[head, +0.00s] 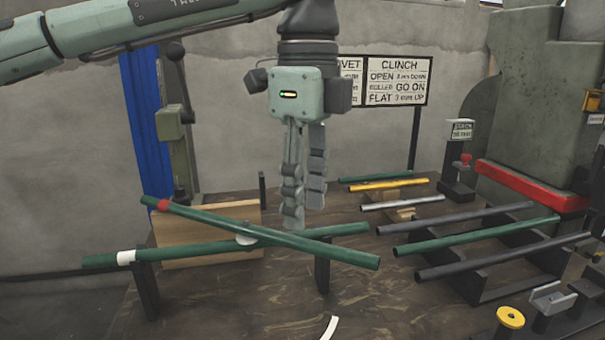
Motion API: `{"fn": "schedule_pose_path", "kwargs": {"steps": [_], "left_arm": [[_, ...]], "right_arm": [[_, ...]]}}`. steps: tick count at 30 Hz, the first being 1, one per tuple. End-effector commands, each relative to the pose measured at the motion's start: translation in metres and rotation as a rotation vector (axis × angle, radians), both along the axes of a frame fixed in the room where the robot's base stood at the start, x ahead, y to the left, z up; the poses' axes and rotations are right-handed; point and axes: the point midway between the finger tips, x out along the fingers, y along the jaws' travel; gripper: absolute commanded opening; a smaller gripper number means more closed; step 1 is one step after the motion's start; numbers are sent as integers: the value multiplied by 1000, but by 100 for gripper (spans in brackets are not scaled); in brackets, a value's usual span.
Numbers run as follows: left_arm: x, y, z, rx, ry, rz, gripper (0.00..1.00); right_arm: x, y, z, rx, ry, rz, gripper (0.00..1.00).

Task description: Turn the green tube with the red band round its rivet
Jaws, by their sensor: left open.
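The green tube with the red band (310,246) runs from upper left to lower right, its red band near the left end. It crosses over a second green tube with a white band (185,251). The two overlap near a pale round piece (246,240), possibly at the rivet; the rivet itself is too small to make out. My left gripper (304,218) hangs pointing down just above and behind the red-banded tube, right of the crossing. Its fingers are open and hold nothing. Whether a fingertip touches the tube I cannot tell. My right gripper is not in view.
Dark posts (322,275) stand under the crossed tubes. A wooden block (208,235) is behind them. Several loose tubes lie on racks at the right, beside a large green press (540,100) with a red bar. A clinch sign (398,80) stands at the back.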

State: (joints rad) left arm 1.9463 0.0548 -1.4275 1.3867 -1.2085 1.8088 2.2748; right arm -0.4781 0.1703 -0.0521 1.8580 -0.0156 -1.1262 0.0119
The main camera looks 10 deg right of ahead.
Motion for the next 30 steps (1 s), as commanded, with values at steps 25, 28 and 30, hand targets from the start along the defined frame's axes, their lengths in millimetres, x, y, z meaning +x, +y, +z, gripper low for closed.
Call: {"fn": "schedule_pose_path", "kwargs": {"steps": [25,28,30], "left_arm": [[0,1,-52,-1,0,1,24],[0,1,-52,-1,1,1,12],[0,1,-52,-1,0,1,3]], "right_arm": [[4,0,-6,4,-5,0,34],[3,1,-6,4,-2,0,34],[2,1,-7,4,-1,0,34]]}}
